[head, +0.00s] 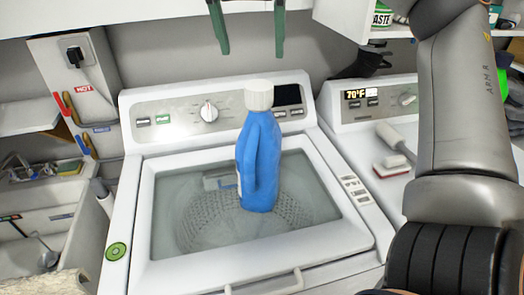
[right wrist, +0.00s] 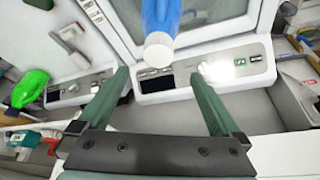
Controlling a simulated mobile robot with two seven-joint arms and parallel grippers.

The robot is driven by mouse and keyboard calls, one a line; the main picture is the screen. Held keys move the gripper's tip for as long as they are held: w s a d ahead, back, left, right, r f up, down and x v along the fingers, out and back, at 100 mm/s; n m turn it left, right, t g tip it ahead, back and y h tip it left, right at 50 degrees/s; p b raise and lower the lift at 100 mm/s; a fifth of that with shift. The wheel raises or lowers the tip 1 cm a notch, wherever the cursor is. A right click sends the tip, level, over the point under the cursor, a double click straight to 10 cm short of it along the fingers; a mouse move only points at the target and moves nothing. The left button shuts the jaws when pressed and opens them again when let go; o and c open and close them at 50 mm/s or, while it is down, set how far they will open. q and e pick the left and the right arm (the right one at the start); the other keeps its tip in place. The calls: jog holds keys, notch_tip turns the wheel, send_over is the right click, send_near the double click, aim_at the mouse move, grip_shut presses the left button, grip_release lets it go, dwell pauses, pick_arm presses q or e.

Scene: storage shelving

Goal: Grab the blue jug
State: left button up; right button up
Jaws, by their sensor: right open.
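The blue jug (head: 260,165) with a white cap stands upright on the glass lid of the left washing machine, near the middle. My right gripper (head: 252,53) shows at the top of the head view as two green fingers, spread wide above the jug's cap and apart from it. In the right wrist view the jug (right wrist: 163,14) is at the top centre with its cap toward me. The open, empty fingers (right wrist: 156,80) are below the cap there, with nothing between them. My left gripper is not in view.
The washing machine's control panel (head: 170,119) rises behind the jug. A second machine (head: 358,117) stands to the right, with a white-and-red brush (head: 391,164) on it. A shelf edge (head: 165,12) runs above. A sink (head: 38,205) is at the left.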

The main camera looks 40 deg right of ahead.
aim_at(258, 87)
jog(key=x, duration=0.7)
jog(key=shift+w+d+f, duration=0.1)
jog(key=shift+w+d, duration=0.05)
jog(key=shift+d, duration=0.05)
jog(key=f, duration=0.1)
jog(key=f+b, duration=0.2)
jog(key=f, duration=0.1)
jog(key=shift+d+f, duration=0.1)
jog(key=shift+d, duration=0.25)
jog(key=shift+w+d+f, duration=0.25)
jog(key=shift+f, duration=0.2)
grip_shut()
